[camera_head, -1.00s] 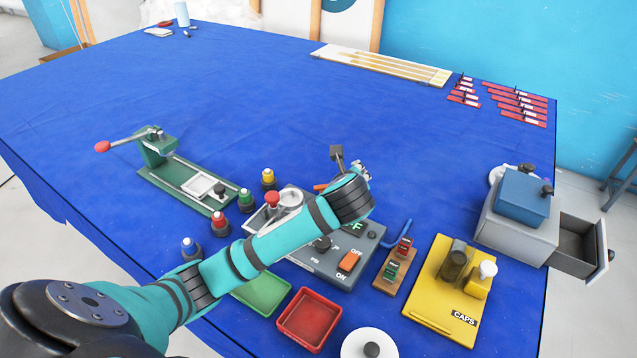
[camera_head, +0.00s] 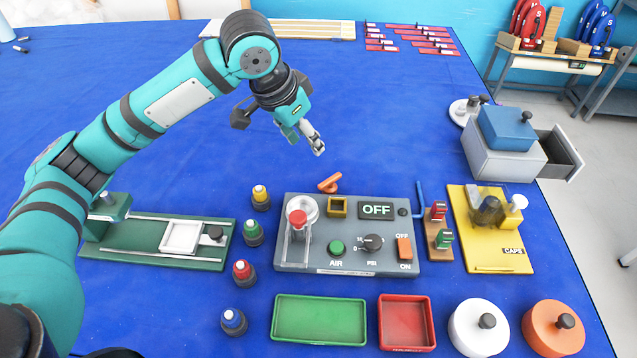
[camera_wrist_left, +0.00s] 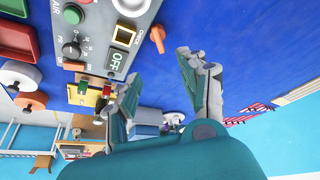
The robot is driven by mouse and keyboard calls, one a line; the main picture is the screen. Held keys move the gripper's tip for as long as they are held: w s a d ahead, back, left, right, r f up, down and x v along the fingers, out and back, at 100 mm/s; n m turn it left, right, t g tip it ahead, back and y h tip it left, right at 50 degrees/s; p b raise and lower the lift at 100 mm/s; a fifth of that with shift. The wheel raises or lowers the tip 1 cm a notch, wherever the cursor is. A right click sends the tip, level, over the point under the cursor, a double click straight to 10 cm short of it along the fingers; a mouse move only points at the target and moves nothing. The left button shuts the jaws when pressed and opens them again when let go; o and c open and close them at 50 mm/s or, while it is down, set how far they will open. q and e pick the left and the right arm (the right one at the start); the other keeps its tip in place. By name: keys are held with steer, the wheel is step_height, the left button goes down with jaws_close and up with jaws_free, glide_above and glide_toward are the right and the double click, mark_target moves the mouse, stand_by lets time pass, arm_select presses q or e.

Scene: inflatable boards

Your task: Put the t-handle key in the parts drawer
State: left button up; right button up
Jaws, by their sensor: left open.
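The orange t-handle key (camera_head: 329,182) lies on the blue cloth just behind the grey control box (camera_head: 285,258). It also shows in the left wrist view (camera_wrist_left: 157,38), near the top. My left gripper (camera_head: 313,140) is open and empty, above the cloth and farther back than the key. In the left wrist view, its two fingers (camera_wrist_left: 158,85) stand apart with nothing between them. The parts drawer (camera_head: 562,157) is pulled open from the right side of the grey cabinet (camera_head: 500,165) at the table's right edge. My right gripper is not in view.
A blue bent rod (camera_head: 420,200) stands right of the control box. A yellow board (camera_head: 470,235) lies between the box and the table's right edge. Green (camera_head: 320,320) and red (camera_head: 407,322) trays are in front. The cloth behind the box is mostly clear.

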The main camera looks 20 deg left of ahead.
arm_select(q)
steer(key=p, duration=0.2)
glide_above(331, 178)
steer(key=s+a, duration=0.1)
steer(key=s, duration=0.1)
steer(key=f, duration=0.9)
steer(key=shift+s+a+f, duration=0.2)
steer(key=shift+f, duration=0.05)
steer(key=shift+x, duration=0.9)
steer(key=p+x, duration=0.1)
steer(key=x, duration=0.2)
steer(key=shift+w+d+f, duration=0.1)
steer(key=shift+f, duration=0.1)
steer(key=shift+w+f, duration=0.2)
steer(key=shift+f, duration=0.3)
jaws_close()
